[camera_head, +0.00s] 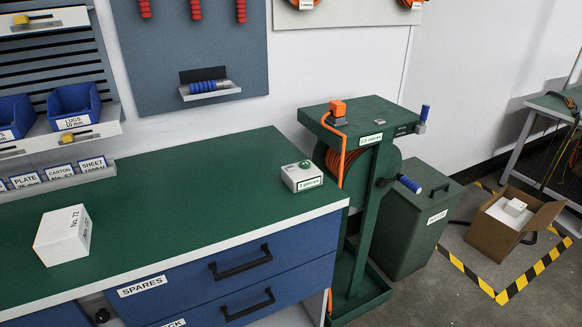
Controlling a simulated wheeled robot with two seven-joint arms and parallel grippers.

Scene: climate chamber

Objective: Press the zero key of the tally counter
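A small light-grey box (302,177) with a green dome button on top stands near the right end of the green bench top. Its front label seems to end in "pieces", and it may be the tally counter. A key marked zero cannot be made out on it. Neither of my grippers is in view, and nothing touches the box.
A white carton (63,236) stands on the left of the bench top (190,195); the middle is clear. A green reel stand (352,215) with orange hose and a green bin (408,220) stand right of the bench. An open cardboard box (492,238) lies beyond.

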